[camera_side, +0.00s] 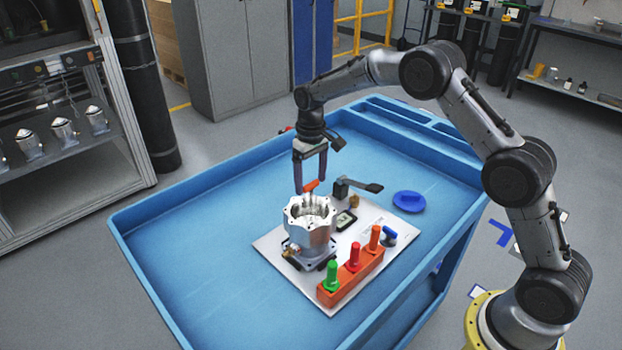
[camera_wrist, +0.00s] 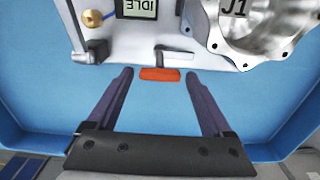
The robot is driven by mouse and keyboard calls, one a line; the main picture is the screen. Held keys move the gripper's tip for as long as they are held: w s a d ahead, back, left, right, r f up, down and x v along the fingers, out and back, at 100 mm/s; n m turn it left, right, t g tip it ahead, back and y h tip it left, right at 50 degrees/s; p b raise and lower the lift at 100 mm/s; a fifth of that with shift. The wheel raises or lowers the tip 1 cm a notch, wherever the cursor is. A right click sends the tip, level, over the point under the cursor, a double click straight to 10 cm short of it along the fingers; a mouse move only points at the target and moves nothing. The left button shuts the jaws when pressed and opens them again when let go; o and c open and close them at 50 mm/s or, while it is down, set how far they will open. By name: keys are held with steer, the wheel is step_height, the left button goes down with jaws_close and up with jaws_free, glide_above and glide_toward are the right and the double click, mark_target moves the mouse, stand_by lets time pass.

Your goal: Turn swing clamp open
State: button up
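An orange handle (camera_wrist: 160,74) sits on the end of a bent metal lever (camera_wrist: 175,55), which looks like the swing clamp. It lies beside the silver housing (camera_wrist: 262,28). In the side view the orange handle (camera_side: 312,185) shows just behind the housing (camera_side: 310,228). My gripper (camera_side: 310,181) points down over that handle. In the wrist view my gripper (camera_wrist: 159,71) is open, with one finger on each side of the handle and a gap to both. Whether the fingertips are down at handle height is hard to tell.
A black lever on a post (camera_side: 358,186) stands right of my gripper. A small display (camera_wrist: 137,8) and a brass knob (camera_wrist: 93,18) are near. An orange block (camera_side: 350,278) holds green, red and orange pegs. A blue dish (camera_side: 409,201) lies right. The blue tray's left side (camera_side: 200,240) is clear.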

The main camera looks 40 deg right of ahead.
steer(key=shift+o, duration=0.4)
steer(key=shift+f, duration=0.1)
step_height(320, 180, up, 14)
stand_by(0.3)
